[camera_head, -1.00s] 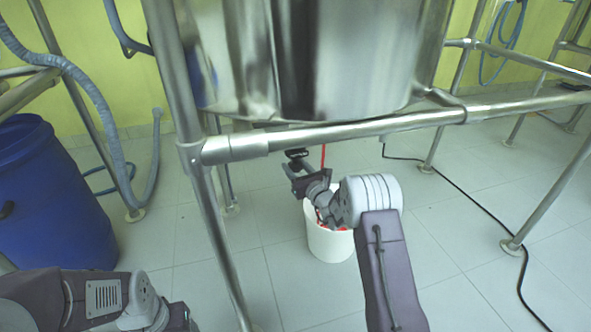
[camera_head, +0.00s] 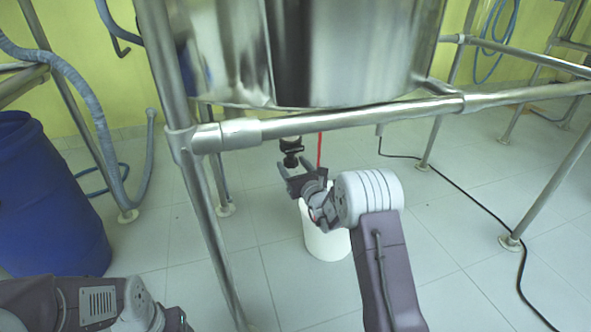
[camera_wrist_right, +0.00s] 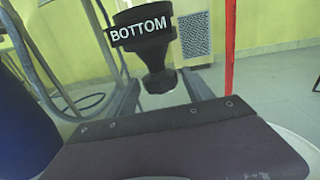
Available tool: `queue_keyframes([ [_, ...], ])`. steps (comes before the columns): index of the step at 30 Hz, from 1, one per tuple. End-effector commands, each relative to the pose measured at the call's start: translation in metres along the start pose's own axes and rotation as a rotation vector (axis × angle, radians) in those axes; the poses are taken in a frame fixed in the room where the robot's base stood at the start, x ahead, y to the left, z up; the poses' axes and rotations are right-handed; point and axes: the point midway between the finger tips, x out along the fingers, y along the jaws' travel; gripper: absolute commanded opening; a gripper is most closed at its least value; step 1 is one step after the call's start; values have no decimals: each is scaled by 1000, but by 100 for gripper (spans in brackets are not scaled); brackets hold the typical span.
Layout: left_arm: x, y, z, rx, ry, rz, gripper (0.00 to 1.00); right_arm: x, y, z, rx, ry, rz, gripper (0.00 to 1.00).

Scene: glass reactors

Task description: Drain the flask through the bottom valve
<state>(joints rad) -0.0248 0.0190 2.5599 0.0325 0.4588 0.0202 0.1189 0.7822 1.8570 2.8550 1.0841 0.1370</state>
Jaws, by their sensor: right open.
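The black bottom valve (camera_head: 291,145) hangs under the steel vessel (camera_head: 320,50). In the right wrist view its collar reads "BOTTOM" (camera_wrist_right: 140,33) above a tapered black stem. A thin vertical red stream (camera_head: 319,150) drops beside the valve toward the white bucket (camera_head: 328,243); it also shows in the right wrist view (camera_wrist_right: 230,45). My right gripper (camera_head: 292,170) is open and empty, just below the valve and above the bucket. My arm partly hides the bucket's mouth. My left arm is at the lower left; its gripper is not visible.
A steel frame bar (camera_head: 340,122) crosses above my right arm, with a steel leg (camera_head: 207,225) to its left. A blue barrel (camera_head: 45,200) and a grey hose (camera_head: 92,105) stand at left.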

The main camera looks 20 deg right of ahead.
Motion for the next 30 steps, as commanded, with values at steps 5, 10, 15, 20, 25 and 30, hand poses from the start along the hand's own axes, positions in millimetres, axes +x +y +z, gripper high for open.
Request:
queue_keyframes([
  [5, 1, 0, 0, 0, 0, 0, 67, -27, -1, 0, 0, 2, -2, 60],
  [10, 1, 0, 0, 0, 0, 0, 67, -51, -1, -1, 0, 3, -1, 60],
  [15, 1, 0, 0, 0, 0, 0, 67, -62, 0, 0, 0, 1, 0, 60],
  [20, 1, 0, 0, 0, 0, 0, 67, -62, 0, 0, 0, 0, 0, 60],
  [25, 1, 0, 0, 0, 0, 0, 67, -62, 0, 0, 0, 1, 0, 60],
  [30, 1, 0, 0, 0, 0, 0, 67, -62, 0, 0, 0, 1, 0, 60],
])
